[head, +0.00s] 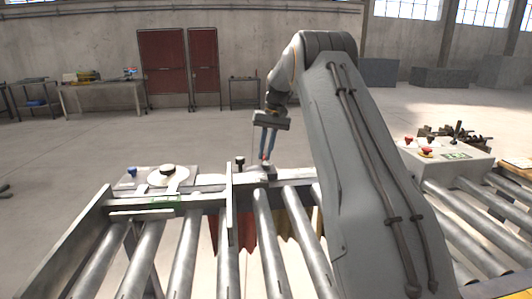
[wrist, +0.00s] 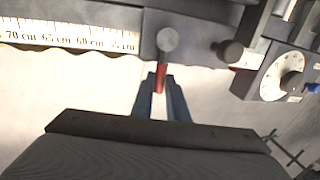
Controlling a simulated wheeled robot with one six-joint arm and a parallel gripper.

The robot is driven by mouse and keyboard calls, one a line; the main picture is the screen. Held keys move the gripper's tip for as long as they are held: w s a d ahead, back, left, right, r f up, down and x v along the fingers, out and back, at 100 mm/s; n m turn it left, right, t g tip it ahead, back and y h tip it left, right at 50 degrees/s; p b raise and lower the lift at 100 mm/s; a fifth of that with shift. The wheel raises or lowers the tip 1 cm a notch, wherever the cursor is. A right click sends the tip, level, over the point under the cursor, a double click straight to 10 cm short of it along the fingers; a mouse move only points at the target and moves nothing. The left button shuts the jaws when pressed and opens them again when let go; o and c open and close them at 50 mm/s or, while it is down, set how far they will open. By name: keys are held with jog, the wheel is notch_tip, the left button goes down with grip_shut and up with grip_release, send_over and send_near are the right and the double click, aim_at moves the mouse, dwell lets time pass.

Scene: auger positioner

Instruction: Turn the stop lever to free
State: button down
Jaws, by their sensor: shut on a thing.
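The stop lever (wrist: 160,78) shows in the wrist view as a short red handle below a round grey hub (wrist: 166,40) on the metal rail. My gripper (wrist: 160,84) has its two blue-grey fingers closed around the red handle. In the head view my gripper (head: 266,158) points down at the rail, with a small bit of red at its fingertips. The fingers hide part of the handle. I cannot read any free or locked marking by the lever.
A black knob (head: 240,163) stands close left of my gripper. A panel with a white dial (head: 168,177) and a blue button (head: 132,171) lies further left. A centimetre scale (wrist: 70,36) runs along the rail. Rollers (head: 185,255) fill the front; a control box (head: 450,158) stands right.

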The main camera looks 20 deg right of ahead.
jog(key=shift+r, duration=0.1)
jog(key=c, duration=1.7)
grip_release()
jog(key=shift+c, duration=0.2)
notch_tip(320, 180, up, 8)
jog(key=d+p, duration=0.1)
jog(key=p, duration=0.2)
jog(key=shift+s+d+f+p, duration=0.15)
jog(key=shift+d+f+p, duration=0.1)
jog(key=shift+p, duration=0.1)
